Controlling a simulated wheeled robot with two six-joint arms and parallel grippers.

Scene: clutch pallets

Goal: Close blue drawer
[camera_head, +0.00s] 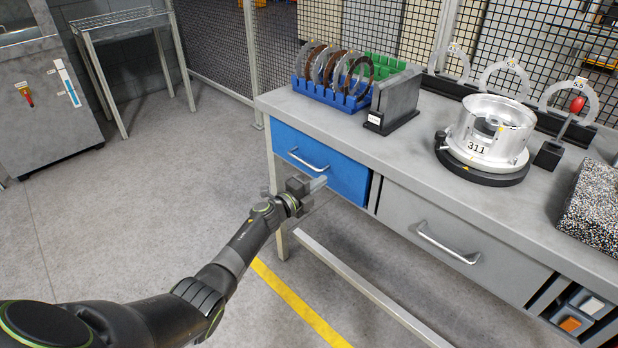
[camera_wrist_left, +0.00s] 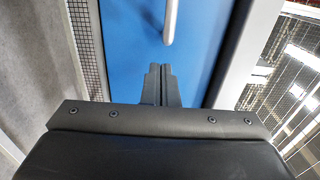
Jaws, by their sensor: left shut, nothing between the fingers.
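The blue drawer (camera_head: 335,174) is at the left end of the grey workbench, with a silver bar handle (camera_head: 308,161) on its front. Its front looks nearly in line with the bench; I cannot tell whether a small gap remains. My left gripper (camera_head: 322,183) is at the drawer front, below and to the right of the handle. In the left wrist view the blue front (camera_wrist_left: 130,45) fills the middle, and the shut, empty fingers (camera_wrist_left: 160,70) point at it just short of the handle end. I cannot tell if the fingertips touch it. My right gripper is out of view.
A grey drawer (camera_head: 465,240) is to the right and looks shut. The bench top (camera_head: 405,150) holds a blue rack of rings (camera_head: 335,95) and a silver clutch housing (camera_head: 490,130). A bench leg (camera_head: 281,245) and lower rail (camera_head: 370,290) are below.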

